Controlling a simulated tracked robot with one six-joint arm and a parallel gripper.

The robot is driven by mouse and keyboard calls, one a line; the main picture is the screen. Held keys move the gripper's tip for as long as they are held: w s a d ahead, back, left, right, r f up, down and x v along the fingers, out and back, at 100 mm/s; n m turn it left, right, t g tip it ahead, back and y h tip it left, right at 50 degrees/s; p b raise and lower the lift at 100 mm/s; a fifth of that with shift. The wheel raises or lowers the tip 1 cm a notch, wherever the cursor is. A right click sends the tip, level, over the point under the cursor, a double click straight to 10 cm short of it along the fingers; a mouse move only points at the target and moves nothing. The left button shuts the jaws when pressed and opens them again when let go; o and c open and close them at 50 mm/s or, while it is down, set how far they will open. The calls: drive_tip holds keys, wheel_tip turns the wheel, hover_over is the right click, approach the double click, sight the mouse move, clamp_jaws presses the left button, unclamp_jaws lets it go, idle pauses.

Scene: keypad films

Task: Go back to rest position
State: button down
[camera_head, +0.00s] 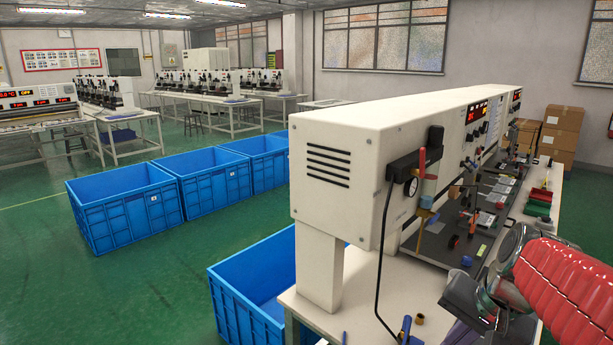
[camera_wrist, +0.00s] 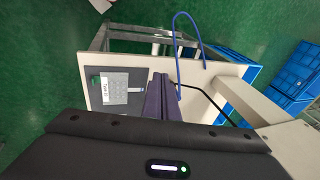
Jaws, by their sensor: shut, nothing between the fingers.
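My gripper (camera_wrist: 160,80) shows in the wrist view as two purple fingers pressed together, with nothing between them. They are over the white bench top. A grey keypad (camera_wrist: 117,90) with a white label lies on a dark plate (camera_wrist: 98,73) just left of the fingers. In the head view, part of my purple gripper (camera_head: 462,334) shows at the bottom edge, below my red-sleeved arm at the lower right. The keypad cannot be seen in the head view.
A large white machine (camera_head: 340,160) stands on the bench (camera_head: 400,285), with dials, displays and levers along its side. Blue crates (camera_head: 125,215) stand on the green floor to the left. A blue cable (camera_wrist: 177,45) loops beyond the fingers. Open floor lies at the left.

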drive_tip(key=s+a+n+t+h, duration=0.1)
drive_tip(key=s+a+n+t, duration=0.1)
drive_tip(key=s+a+n, duration=0.6)
drive_tip(key=shift+s+a+f, duration=0.15)
drive_tip(key=shift+s+a, duration=0.85)
drive_tip(key=shift+s, duration=0.05)
